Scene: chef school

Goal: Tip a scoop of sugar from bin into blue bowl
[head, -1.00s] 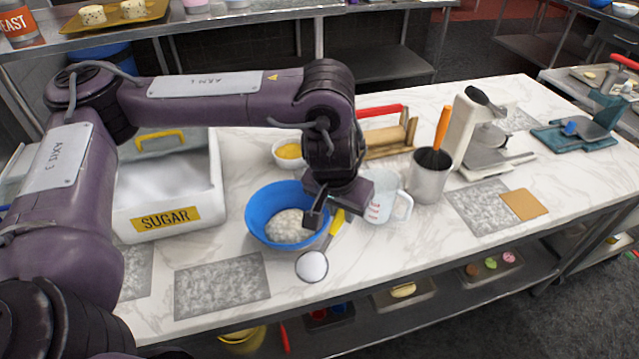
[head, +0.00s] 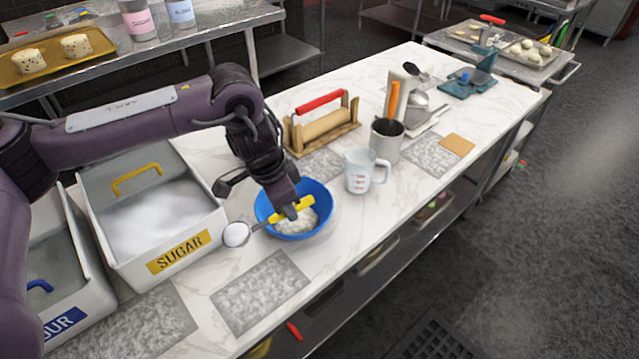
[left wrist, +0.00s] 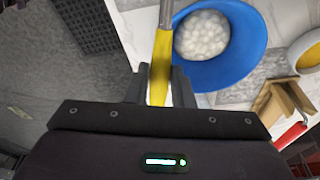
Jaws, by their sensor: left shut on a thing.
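My left gripper (head: 289,205) is shut on the yellow handle of a scoop (head: 236,234); the handle also shows between the fingers in the left wrist view (left wrist: 160,65). The scoop's round head is full of white sugar and looks level. It is just left of the blue bowl (head: 320,190), beside the sugar bin's front right corner, outside the bowl rim. The gripper and handle are over the bowl, which holds a whitish lumpy heap; the bowl also shows in the left wrist view (left wrist: 248,60). The white sugar bin (head: 205,240) stands open at left, with sugar inside. My right gripper is not in view.
A measuring jug (head: 360,172) stands close right of the bowl, with a metal canister (head: 386,145) behind it. A wooden rack with a red-handled rolling pin (head: 322,122) is behind the bowl. A flour bin (head: 62,325) is at lower left. A grey mat (head: 262,290) lies in front.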

